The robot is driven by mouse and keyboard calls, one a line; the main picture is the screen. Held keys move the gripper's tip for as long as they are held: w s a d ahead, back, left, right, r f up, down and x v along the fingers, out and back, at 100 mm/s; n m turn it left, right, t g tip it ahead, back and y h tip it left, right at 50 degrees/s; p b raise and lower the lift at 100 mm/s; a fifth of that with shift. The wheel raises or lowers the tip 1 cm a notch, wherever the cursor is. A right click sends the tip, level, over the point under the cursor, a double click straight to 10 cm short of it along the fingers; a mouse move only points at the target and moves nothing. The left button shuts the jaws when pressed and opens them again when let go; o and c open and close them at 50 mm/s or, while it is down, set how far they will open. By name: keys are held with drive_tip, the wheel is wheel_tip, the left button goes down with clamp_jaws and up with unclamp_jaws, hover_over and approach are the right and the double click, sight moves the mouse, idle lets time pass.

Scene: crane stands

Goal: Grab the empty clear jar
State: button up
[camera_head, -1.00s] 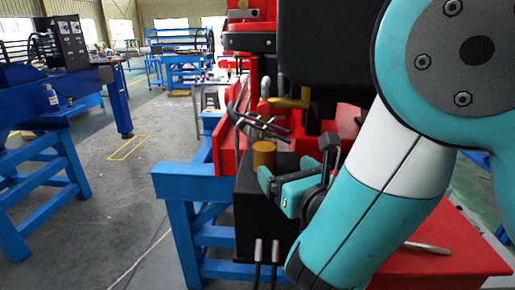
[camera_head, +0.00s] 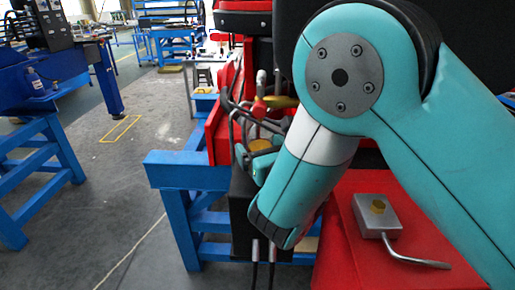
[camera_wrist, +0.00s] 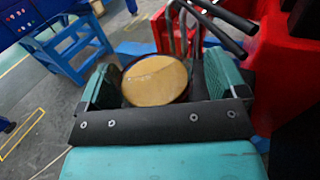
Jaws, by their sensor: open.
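A round amber-tan jar-like thing (camera_head: 260,145) stands on a black block (camera_head: 241,205) and is partly hidden by my arm in the head view. In the wrist view, its flat tan top (camera_wrist: 155,78) with a dark reddish rim lies between the two fingers of my gripper (camera_wrist: 163,84). The gripper is open, with one teal finger on each side of it. Whether either finger touches it I cannot tell. In the head view, my gripper (camera_head: 256,165) is mostly hidden behind my forearm. I cannot make out a clear, empty jar in either view.
Red machinery with dark curved levers (camera_head: 240,112) stands close behind the block. A blue steel frame (camera_head: 185,172) is to its left. A grey metal block with a bent rod (camera_head: 375,215) lies on the red surface at right. A white bottle (camera_head: 34,80) is at far left.

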drive_tip(key=shift+s+a, duration=0.1)
drive_tip(key=shift+a, duration=0.05)
drive_tip(key=c, duration=1.1)
drive_tip(key=shift+r, duration=0.25)
